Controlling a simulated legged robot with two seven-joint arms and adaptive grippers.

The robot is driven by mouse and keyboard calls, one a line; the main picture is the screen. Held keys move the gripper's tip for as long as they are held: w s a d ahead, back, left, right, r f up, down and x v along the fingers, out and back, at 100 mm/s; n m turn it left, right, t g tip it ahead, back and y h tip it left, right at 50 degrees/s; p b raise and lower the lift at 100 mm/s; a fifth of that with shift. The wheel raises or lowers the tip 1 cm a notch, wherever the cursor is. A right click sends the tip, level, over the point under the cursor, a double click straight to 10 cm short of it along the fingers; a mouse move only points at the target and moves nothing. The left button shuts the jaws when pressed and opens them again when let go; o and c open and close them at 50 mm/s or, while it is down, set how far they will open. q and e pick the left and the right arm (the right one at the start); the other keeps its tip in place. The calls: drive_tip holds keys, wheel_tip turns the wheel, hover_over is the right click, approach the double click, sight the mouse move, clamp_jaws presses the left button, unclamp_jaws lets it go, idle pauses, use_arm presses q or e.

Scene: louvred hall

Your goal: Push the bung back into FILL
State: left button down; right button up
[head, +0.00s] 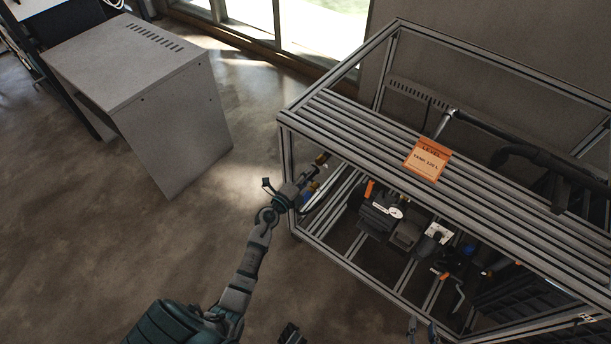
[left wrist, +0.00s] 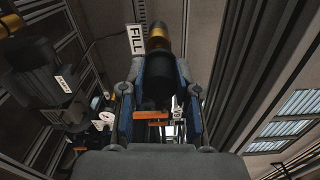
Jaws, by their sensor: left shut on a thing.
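My left gripper (head: 318,166) is at the left end of the metal frame, below its slatted top. In the left wrist view the left gripper (left wrist: 160,85) has its blue-padded fingers shut on both sides of a dark, round bung (left wrist: 157,90). A brass-coloured fitting (left wrist: 158,44) is in line with the bung, just beyond the fingertips. The FILL label (left wrist: 135,39), white with black letters, is beside this fitting. I cannot tell whether the bung touches or enters the fitting. Grey-blue parts at the bottom edge may be my right gripper (head: 424,331); its jaws are unclear.
The slatted frame (head: 350,119) carries an orange tank level card (head: 427,161) and a dark hose (head: 520,156). Dark machinery (head: 385,212) sits inside under the slats. A grey cabinet (head: 140,80) stands at the back left. The floor (head: 90,240) between is clear.

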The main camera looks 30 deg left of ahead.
use_arm(q)
drive_tip(key=shift+w+d+r, duration=0.2)
drive_tip(key=shift+w+d, duration=0.15)
drive_tip(key=shift+d, duration=0.3)
drive_tip(key=shift+w+d, duration=0.1)
drive_tip(key=shift+w, duration=0.2)
drive_tip(key=shift+w+a+f, duration=0.2)
drive_tip(key=shift+w+a, duration=0.4)
drive_tip(key=shift+a, duration=0.15)
drive_tip(key=shift+d, duration=0.4)
drive_tip(key=c, duration=1.2)
unclamp_jaws()
drive_tip(key=shift+d, duration=0.1)
drive_tip(key=o, duration=0.4)
drive_tip(key=shift+d+r, duration=0.1)
drive_tip(key=shift+r, duration=0.05)
drive_tip(key=shift+o, duration=0.2)
use_arm(e)
drive_tip(key=shift+d, duration=0.45)
use_arm(q)
drive_tip(key=shift+s, duration=0.1)
use_arm(e)
drive_tip(key=shift+r, duration=0.1)
